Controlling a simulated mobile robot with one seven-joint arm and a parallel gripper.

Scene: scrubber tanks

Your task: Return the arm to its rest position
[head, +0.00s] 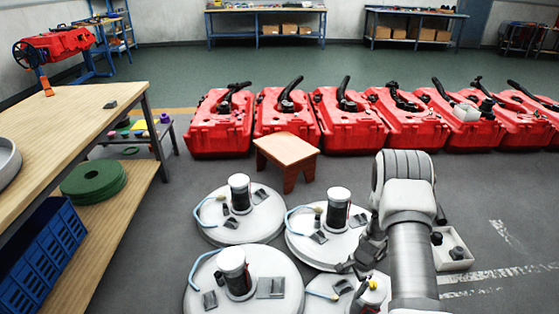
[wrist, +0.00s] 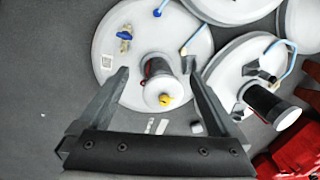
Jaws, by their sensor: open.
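My arm reaches forward from the bottom right of the head view, bent at the elbow. Its gripper (head: 352,270) hangs low over the nearest right white round lid (head: 322,286). In the wrist view my gripper (wrist: 158,76) has its two fingers spread wide with nothing held between them. Below and between the fingers is a lid's upright dark cylinder with a white top and a yellow knob (wrist: 165,99). The fingers look apart from it, but I cannot tell the height gap. My arm hides part of the lids at the right.
Several white lids with motors lie on the grey floor, one at the left front (head: 262,290). A small white tray (head: 455,262) stands right of my arm. A wooden stool (head: 287,158) and a row of red tanks (head: 222,118) stand behind. A workbench (head: 60,125) is at left.

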